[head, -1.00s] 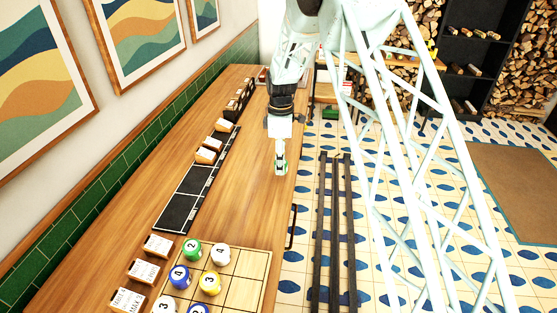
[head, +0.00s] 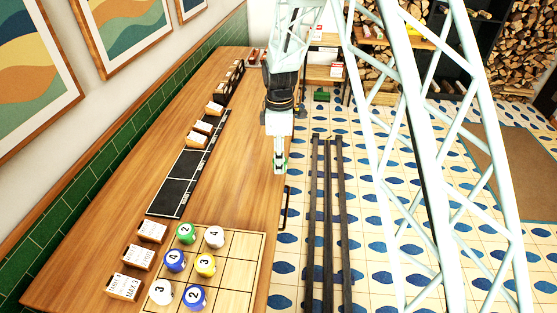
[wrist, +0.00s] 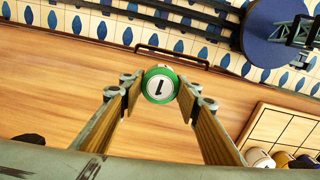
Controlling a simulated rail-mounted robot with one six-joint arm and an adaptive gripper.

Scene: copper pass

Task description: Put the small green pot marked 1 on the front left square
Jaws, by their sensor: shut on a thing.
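The small green pot (wrist: 159,85) is round with a white face marked 1, and it sits between the two fingertips in the wrist view. My gripper (head: 280,166) is shut on it and holds it above the right part of the wooden counter, beyond the far edge of the grid board. In the head view the fingers mostly hide the pot. The pale wooden board (head: 238,270) has squares marked by dark lines; its near part is cut off by the picture's bottom edge.
Round pots stand on the board's left side: green 2 (head: 186,233), white 4 (head: 214,237), blue 4 (head: 174,261), yellow 3 (head: 205,265), white 3 (head: 162,292), blue 2 (head: 195,298). Label blocks (head: 138,257) stand left of it. A black tray (head: 181,183) lies farther back.

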